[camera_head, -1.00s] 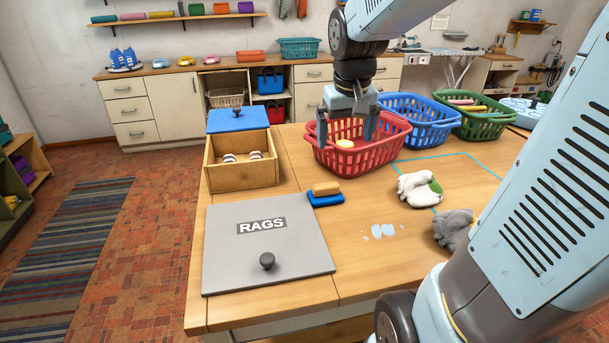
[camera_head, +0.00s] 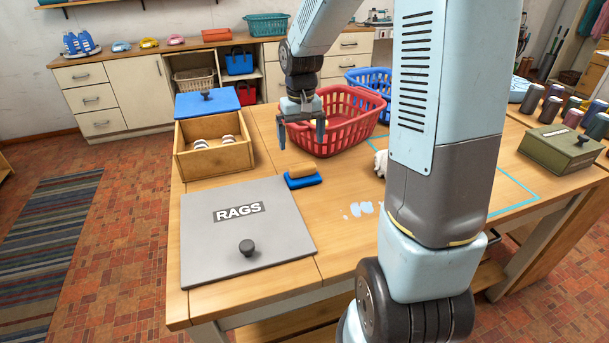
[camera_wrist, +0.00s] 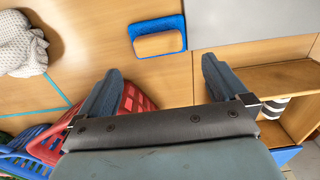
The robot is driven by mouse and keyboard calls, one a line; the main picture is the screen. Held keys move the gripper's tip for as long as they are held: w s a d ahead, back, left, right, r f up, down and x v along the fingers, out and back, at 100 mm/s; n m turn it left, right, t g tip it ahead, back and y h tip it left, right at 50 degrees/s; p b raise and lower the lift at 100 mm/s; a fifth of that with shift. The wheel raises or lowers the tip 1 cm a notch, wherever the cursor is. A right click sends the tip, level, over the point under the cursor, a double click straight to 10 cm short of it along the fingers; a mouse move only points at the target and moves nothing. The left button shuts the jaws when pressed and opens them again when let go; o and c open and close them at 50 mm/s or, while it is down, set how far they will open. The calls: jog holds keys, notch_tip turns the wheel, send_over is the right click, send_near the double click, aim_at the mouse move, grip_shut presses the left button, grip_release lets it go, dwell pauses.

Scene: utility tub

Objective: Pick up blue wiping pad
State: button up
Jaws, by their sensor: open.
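The blue wiping pad (camera_head: 303,180) lies on the wooden table with a tan block (camera_head: 301,171) on top of it. It sits just right of the grey RAGS lid. In the wrist view the blue pad (camera_wrist: 135,29) shows as a rim around the tan block (camera_wrist: 159,43), beyond my fingertips. My gripper (camera_head: 301,147) is open and empty, above the table beyond the pad, in front of the red basket's left end. Its two fingers (camera_wrist: 160,80) also show in the wrist view, well apart with nothing between them.
The red basket (camera_head: 345,135) stands close behind and right of my gripper. An open wooden box (camera_head: 214,164) with a blue lid stands left. The grey RAGS lid (camera_head: 215,245) lies in front. A whitish glove (camera_head: 380,163) is partly hidden by my arm. Pale spill marks (camera_head: 357,209) lie near the pad.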

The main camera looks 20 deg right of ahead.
aim_at(302, 165)
notch_tip(302, 165, down, 10)
jog(key=shift+d, duration=0.15)
dwell(0.5)
jog(key=c, duration=0.9)
jog(key=shift+w+r, duration=0.1)
jog(key=shift+r, duration=0.05)
